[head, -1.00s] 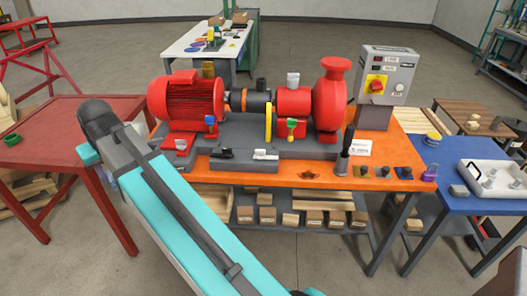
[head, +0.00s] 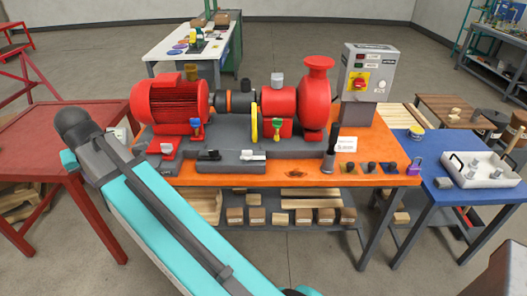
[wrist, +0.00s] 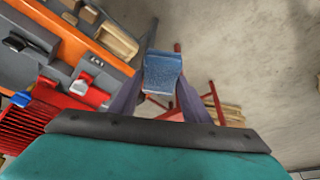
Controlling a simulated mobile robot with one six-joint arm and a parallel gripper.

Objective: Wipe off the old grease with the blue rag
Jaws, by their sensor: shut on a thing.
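My gripper (wrist: 160,88) is shut on the blue rag (wrist: 162,72), which shows as a small blue block between the two fingers in the wrist view. The floor and a red frame lie behind it there. In the head view my arm reaches up to the left, and the gripper and rag are hidden. A dark brown patch (head: 297,174) lies on the orange bench (head: 225,174) near its front edge; I cannot tell whether it is the old grease. The rag is apart from the bench.
A red motor (head: 170,105) and red pump (head: 316,95) stand on the grey skid on the bench. A control box (head: 366,72) stands behind right. A red table (head: 40,150) is at left, a blue table (head: 440,205) with a white tray (head: 482,168) at right.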

